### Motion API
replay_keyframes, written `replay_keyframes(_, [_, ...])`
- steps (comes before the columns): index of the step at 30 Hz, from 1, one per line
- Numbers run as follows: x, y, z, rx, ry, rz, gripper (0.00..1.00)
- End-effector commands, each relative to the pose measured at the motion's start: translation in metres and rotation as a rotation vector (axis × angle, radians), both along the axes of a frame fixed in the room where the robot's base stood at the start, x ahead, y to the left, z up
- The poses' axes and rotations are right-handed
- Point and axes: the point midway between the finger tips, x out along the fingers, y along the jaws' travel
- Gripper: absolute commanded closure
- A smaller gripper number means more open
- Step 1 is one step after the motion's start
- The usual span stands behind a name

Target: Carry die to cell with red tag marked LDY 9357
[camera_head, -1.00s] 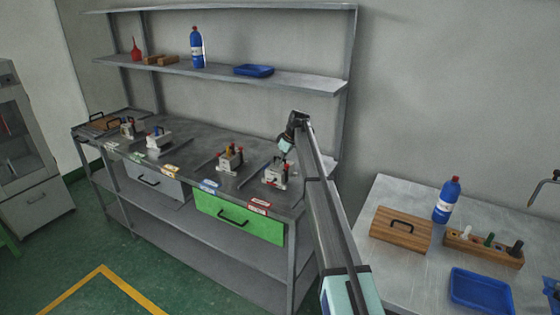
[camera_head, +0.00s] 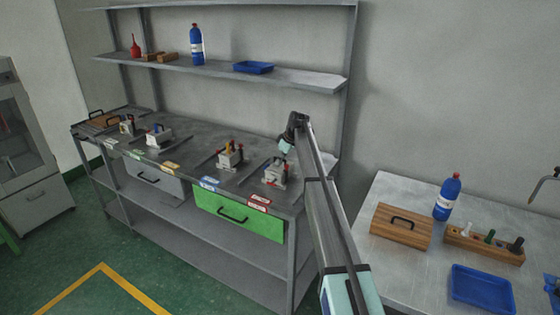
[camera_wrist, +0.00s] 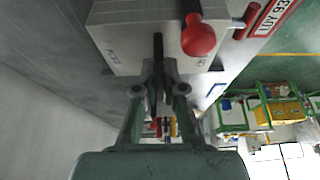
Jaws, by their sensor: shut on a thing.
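The die (camera_head: 275,174), a pale grey block with a red knob, is at the right end of the grey bench. It also fills the top of the wrist view (camera_wrist: 130,42), close to the lens. My gripper (camera_wrist: 158,80) is shut on the die at a dark upright part between the fingertips. In the head view my gripper (camera_head: 285,152) is just above and behind the die. The red tag (camera_head: 259,203) is on the bench's front edge before the die. In the wrist view the red tag (camera_wrist: 274,18) reads "LDY 93", with the rest cut off.
Another die (camera_head: 230,155) stands to the left by the blue tag (camera_head: 209,184), with more dies farther left. Thin rails separate the cells. A shelf (camera_head: 220,72) hangs above the bench. A side table (camera_head: 405,270) with a wooden box, bottle and blue tray stands right.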

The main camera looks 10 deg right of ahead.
Motion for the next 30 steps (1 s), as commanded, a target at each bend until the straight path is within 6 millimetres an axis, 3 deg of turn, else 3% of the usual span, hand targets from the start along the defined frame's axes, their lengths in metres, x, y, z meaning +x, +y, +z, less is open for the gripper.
replay_keyframes(2, [0.001,0.0,0.001,0.002,-0.004,0.0,1.0])
replay_keyframes(5, [0.001,0.0,0.001,0.002,-0.004,0.0,0.67])
replay_keyframes(6, [0.001,0.0,0.001,0.001,-0.004,0.0,0.62])
replay_keyframes(14, [0.0,0.0,-0.003,-0.001,0.002,0.0,0.62])
replay_keyframes(19, [-0.002,-0.003,0.004,-0.001,0.001,0.0,0.62])
replay_keyframes(30, [-0.016,-0.021,0.064,0.0,-0.003,-0.001,0.62])
